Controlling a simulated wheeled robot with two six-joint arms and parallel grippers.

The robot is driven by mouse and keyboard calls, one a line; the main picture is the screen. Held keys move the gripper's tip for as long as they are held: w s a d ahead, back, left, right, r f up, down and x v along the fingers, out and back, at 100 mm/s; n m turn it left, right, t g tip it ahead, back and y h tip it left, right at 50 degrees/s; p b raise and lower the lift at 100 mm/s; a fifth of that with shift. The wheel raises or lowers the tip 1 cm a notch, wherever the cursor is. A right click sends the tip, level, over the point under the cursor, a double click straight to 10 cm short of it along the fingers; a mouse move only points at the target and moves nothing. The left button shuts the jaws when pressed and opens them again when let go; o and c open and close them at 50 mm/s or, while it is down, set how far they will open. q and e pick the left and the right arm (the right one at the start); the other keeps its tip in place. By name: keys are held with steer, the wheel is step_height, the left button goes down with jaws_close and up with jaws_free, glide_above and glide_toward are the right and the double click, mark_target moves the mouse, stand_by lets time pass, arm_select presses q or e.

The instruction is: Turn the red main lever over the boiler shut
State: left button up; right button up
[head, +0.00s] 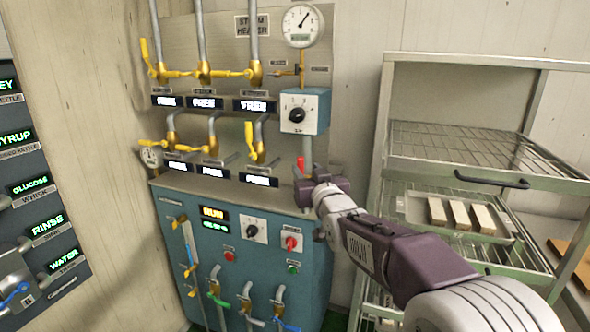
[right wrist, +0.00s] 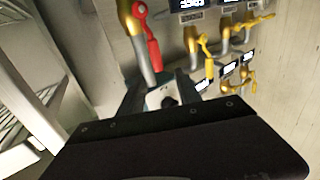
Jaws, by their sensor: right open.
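The red main lever (head: 300,162) shows in the head view as a small red piece beside a grey vertical pipe, just above my right gripper. The gripper hides the parts below it. In the right wrist view the red lever (right wrist: 153,52) is clear, hanging from a gold valve body (right wrist: 131,20) and lying along the pipe. My right gripper (head: 307,186) is open, in front of the boiler's upper right corner. It is close to the lever; contact cannot be told. Its dark body fills the bottom of the wrist view. My left gripper is not in view.
The blue boiler cabinet (head: 255,225) carries knobs and small valves. Several yellow levers (head: 250,140) are on the pipes to the left, with a blue switch box (head: 306,111) above. A metal rack (head: 465,150) with trays stands close on the right.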

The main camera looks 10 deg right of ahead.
mark_target(301, 162)
steer(key=w+p, duration=0.2)
steer(key=w, duration=0.6)
steer(key=shift+w+d+f, duration=0.1)
steer(key=shift+w+d, duration=0.05)
steer(key=shift+w, duration=0.1)
steer(key=shift+s, duration=0.1)
steer(key=c, duration=0.3)
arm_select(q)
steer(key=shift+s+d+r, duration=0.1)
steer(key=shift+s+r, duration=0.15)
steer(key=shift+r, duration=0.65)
arm_select(e)
jaws_close()
